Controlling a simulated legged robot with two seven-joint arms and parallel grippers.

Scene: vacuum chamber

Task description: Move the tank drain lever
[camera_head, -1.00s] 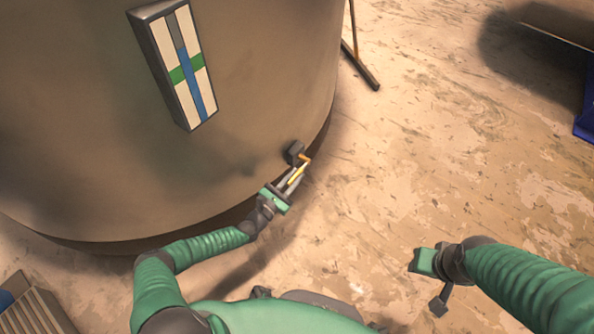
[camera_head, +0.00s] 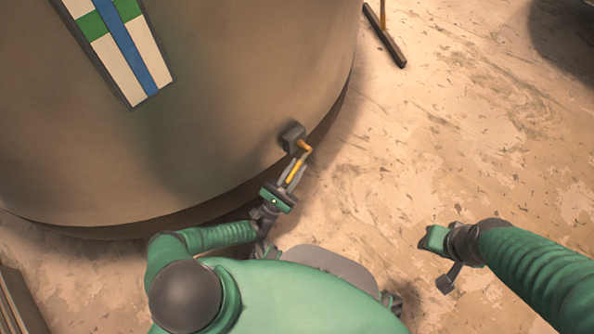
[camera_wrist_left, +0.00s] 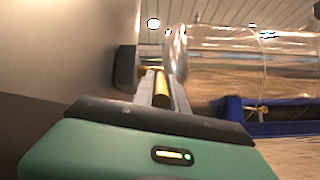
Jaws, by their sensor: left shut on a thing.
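The tank (camera_head: 220,110) is a large brown-grey cylinder at the upper left of the head view. Its yellow drain lever (camera_head: 295,173) comes off a dark block (camera_head: 292,137) low on the tank wall. My left gripper (camera_head: 293,172) is shut on the lever, with a finger on each side of it. In the left wrist view the lever (camera_wrist_left: 162,90) lies between the fingers, with the dark block (camera_wrist_left: 126,67) behind. My right gripper (camera_head: 435,240) is over the floor at the lower right, away from the tank; its fingers cannot be made out.
A blue, white and green gauge panel (camera_head: 118,45) is on the tank wall. A stand foot (camera_head: 388,40) is on the floor at the top. In the left wrist view, a clear cylinder (camera_wrist_left: 235,65) lies above a blue frame (camera_wrist_left: 260,115). Floor to the right is open.

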